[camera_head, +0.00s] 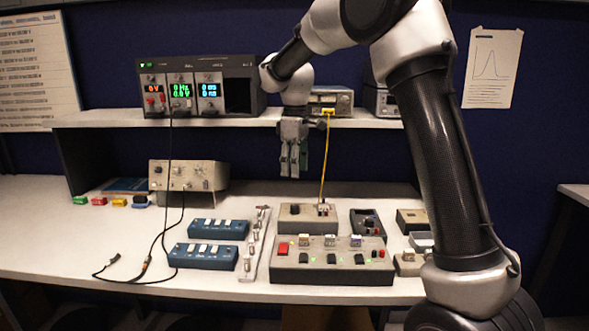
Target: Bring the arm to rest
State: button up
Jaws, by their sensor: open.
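My arm rises from the lower right of the head view, bends at the top and reaches left and down over the bench. My gripper (294,170) hangs with its fingers pointing down, in front of the shelf edge and above the back of the bench. Its jaws are open and nothing shows between them. It is apart from the grey box with a yellow cable (308,217), which stands below it on the bench. The arm hides part of the shelf and the wall.
A shelf (100,118) carries a black instrument rack (245,70) and smaller instruments. On the bench (60,240) stand a beige box (190,176), blue switch boxes (203,256) and a long control box (330,272). Cables hang to the bench. The bench's left front is mostly clear.

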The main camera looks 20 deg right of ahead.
jog(key=s+d+r+m+t, duration=0.1)
jog(key=s+d+m, duration=0.2)
jog(key=s, duration=0.8)
jog(key=s+d+r+m+t, duration=0.1)
jog(key=s+d+m+t, duration=0.1)
jog(key=s+d+m, duration=0.2)
jog(key=s+d+r+m+t, duration=0.1)
jog(key=s+d+m, duration=0.2)
jog(key=s, duration=1.6)
jog(key=d, duration=0.4)
jog(key=shift+s+d+m+t, duration=0.2)
jog(key=shift+d+m+t, duration=0.1)
jog(key=shift+d, duration=0.1)
jog(key=shift+r, duration=0.1)
